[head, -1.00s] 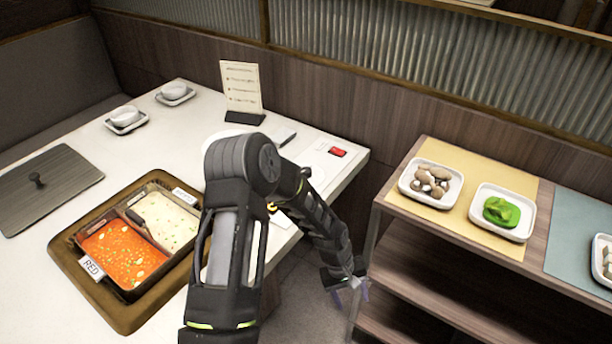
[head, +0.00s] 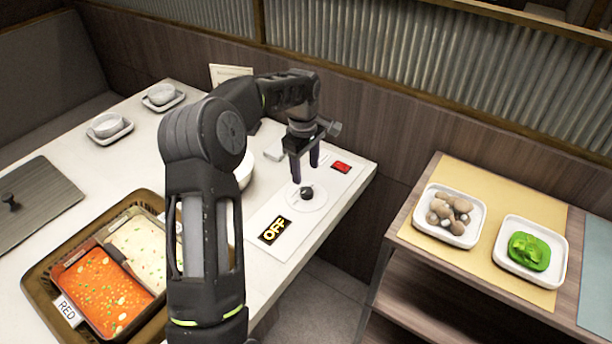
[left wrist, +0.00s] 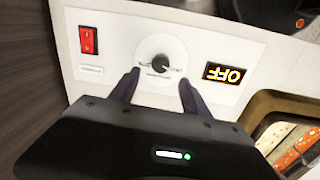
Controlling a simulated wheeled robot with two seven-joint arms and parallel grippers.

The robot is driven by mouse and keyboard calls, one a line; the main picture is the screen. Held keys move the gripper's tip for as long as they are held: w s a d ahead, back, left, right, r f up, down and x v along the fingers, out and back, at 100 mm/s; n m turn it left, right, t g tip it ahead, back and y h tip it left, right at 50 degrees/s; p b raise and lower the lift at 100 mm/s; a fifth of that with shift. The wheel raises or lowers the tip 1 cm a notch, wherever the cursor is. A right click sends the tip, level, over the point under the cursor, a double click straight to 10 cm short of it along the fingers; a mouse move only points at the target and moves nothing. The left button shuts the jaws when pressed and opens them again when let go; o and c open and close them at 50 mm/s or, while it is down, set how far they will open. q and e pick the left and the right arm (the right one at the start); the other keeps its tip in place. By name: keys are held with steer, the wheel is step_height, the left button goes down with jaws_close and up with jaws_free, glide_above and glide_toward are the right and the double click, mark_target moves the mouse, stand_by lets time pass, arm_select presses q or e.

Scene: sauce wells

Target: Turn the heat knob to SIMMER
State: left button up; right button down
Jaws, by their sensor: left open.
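The heat knob (head: 307,193) is a small dark knob on a round white dial, set in a white panel on the table. It also shows in the left wrist view (left wrist: 159,63), with small unreadable marks around the dial. The display (head: 273,230) reads OFF in yellow; it shows upside down in the left wrist view (left wrist: 226,74). My left gripper (head: 305,172) is open and points down just behind and above the knob. In the left wrist view its dark fingers (left wrist: 160,82) stand apart, one on each side below the knob. My right gripper is in neither view.
A red switch (head: 341,167) sits on the panel near the knob. A two-part pot with red (head: 102,290) and pale soup stands in a tray at left. A side shelf (head: 425,247) with dishes is at right, across a gap.

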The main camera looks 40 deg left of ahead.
mark_target(306, 191)
arm_select(q)
steer(key=shift+s+d, duration=0.15)
steer(key=shift+w+f+p, duration=0.15)
steer(key=shift+f+p, duration=0.1)
steer(key=shift+f, duration=1.7)
steer(key=shift+w+f+p, duration=0.1)
steer(key=shift+f+p, duration=0.15)
steer(key=shift+f, duration=1.7)
jaws_close()
